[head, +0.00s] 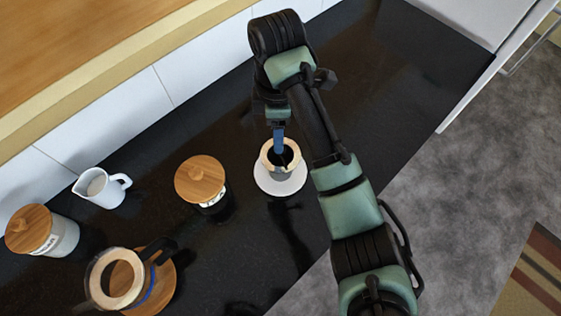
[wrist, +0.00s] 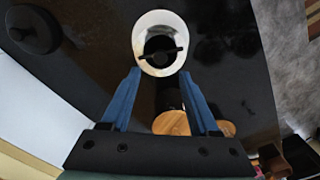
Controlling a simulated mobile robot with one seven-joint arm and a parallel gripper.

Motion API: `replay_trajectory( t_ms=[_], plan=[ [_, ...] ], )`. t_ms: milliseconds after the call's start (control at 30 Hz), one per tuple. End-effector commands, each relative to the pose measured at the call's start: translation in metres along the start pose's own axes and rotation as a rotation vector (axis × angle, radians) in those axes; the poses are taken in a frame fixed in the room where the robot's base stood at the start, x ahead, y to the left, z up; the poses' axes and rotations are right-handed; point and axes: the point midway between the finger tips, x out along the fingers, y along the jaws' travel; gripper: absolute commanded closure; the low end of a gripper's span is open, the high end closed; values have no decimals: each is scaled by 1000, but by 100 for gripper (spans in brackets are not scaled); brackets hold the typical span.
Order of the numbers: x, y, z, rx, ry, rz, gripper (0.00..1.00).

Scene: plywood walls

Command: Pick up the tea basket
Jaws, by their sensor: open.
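A cup (head: 269,150) with a pale wooden-looking band stands on a white saucer (head: 265,184) on the black counter. Inside it is a dark round piece, apparently the tea basket; in the wrist view the tea basket (wrist: 160,44) shows a dark bar across its top. It sits within a white round rim (wrist: 143,32). My gripper (head: 279,150) points down at the cup from above. In the wrist view my gripper (wrist: 161,72) is open, its blue fingers apart either side of the cup's lower edge, nothing between them. I cannot tell whether they touch the cup.
A wooden-lidded jar (head: 200,178) stands left of the cup. Further left are a white jug (head: 103,188), another lidded jar (head: 42,231) and a glass pot (head: 101,276). A dark round object (wrist: 35,28) lies upper left in the wrist view.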

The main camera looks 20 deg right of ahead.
Motion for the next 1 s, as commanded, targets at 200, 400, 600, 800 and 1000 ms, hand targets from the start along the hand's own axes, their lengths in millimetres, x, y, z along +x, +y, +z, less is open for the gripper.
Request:
replay_trajectory(
  t_ms=[200, 400, 600, 800, 1000],
  plan=[
    [27, -2, 7, 2, 1, -6, 39],
    [48, -1, 6, 1, 0, -1, 39],
    [49, -1, 6, 0, 0, 0, 39],
    [49, -1, 6, 0, 0, 0, 71],
    [49, -1, 6, 0, 0, 0, 100]
  ],
)
